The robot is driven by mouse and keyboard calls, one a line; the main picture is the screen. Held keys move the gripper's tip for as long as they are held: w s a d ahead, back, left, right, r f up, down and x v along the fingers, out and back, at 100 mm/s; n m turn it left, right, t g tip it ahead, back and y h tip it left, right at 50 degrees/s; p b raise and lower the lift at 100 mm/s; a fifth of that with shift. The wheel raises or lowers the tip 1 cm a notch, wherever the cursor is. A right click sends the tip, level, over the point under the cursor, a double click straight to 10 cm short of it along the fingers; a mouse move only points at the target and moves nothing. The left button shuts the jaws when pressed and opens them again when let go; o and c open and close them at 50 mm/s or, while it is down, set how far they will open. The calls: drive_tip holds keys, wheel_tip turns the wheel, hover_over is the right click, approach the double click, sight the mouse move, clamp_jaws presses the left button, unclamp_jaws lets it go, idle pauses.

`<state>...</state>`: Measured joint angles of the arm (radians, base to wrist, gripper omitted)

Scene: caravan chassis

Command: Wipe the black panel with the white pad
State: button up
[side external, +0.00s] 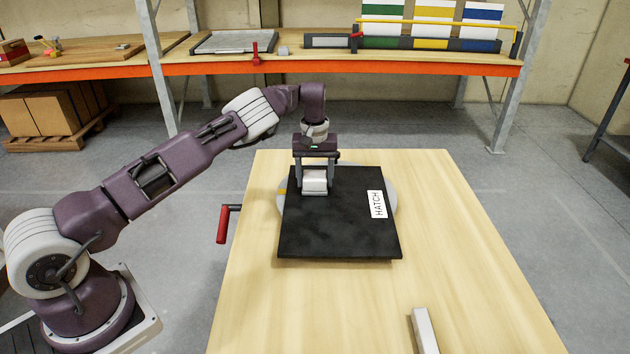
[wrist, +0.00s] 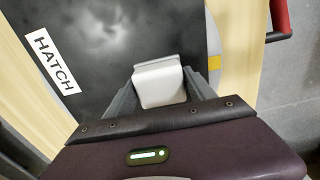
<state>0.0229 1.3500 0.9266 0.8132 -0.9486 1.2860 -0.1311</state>
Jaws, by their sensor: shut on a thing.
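The black panel (side external: 335,230) lies flat on a light round base on the wooden table, with a white HATCH label (side external: 377,204) near its right edge. My gripper (side external: 314,185) is shut on the white pad (side external: 315,187), at the panel's far left part. In the wrist view the pad (wrist: 159,83) sits between both fingers, over the panel (wrist: 105,40) near its edge. Paler smudges show on the panel in the wrist view. I cannot tell whether the pad's underside touches the panel.
The round base (side external: 391,193) sticks out past the panel's sides and has a yellow mark. A red-handled crank (side external: 223,223) juts from the table's left edge. A grey metal bar (side external: 424,330) lies at the near edge. The table's right side (side external: 460,240) is clear.

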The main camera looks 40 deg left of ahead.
drive_tip(key=shift+s+d+r, duration=0.1)
drive_tip(key=shift+s+d, duration=1.25)
drive_tip(key=shift+s, duration=0.05)
wheel_tip(320, 180, up, 8)
